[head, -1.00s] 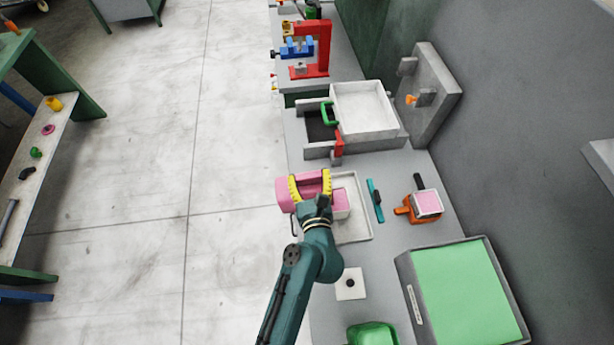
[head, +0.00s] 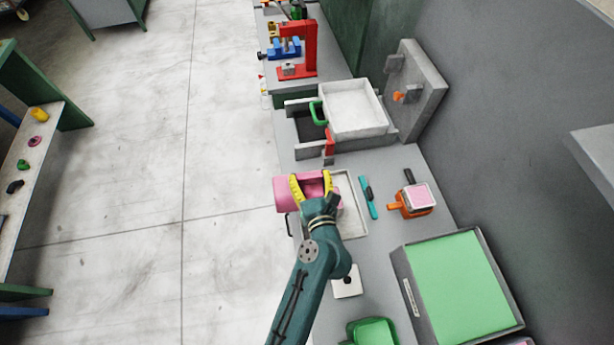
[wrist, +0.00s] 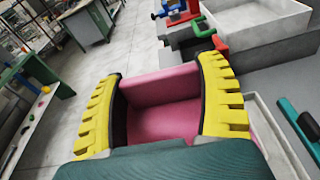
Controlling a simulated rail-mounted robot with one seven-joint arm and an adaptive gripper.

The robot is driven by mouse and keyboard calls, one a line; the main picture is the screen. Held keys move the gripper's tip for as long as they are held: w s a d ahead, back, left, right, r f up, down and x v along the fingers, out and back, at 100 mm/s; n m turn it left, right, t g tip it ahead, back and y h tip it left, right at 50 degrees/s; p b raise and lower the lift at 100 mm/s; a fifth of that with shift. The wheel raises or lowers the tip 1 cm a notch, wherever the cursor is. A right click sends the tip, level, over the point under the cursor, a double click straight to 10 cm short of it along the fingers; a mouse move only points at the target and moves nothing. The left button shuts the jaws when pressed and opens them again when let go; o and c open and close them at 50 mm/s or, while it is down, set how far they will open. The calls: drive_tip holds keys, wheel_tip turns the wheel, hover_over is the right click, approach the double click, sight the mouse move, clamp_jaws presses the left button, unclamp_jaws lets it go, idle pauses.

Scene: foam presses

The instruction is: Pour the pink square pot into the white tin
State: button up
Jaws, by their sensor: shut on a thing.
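The pink square pot (head: 283,194) is between the yellow fingers of my gripper (head: 311,180), which is shut on it above the left edge of the workbench. In the wrist view the pink pot (wrist: 165,105) fills the space between both yellow fingers (wrist: 160,75). How far it is tilted I cannot tell. A shallow white tray (head: 356,222) lies beneath and to the right of my gripper. Whether anything is flowing from the pot I cannot tell.
An orange clamp (head: 393,206) with a pink-topped block stands right of a teal tool (head: 368,197). A grey press with a white box (head: 353,108) stands behind. A green-topped case (head: 455,285) and green tub (head: 372,331) are in front. Open floor lies left.

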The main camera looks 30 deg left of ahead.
sight(283, 186)
drive_tip(key=shift+w+d+r+m+p, duration=0.15)
drive_tip(key=shift+w+d+m+p, duration=0.25)
drive_tip(key=shift+w+d+m, duration=0.1)
drive_tip(key=shift+s, duration=0.1)
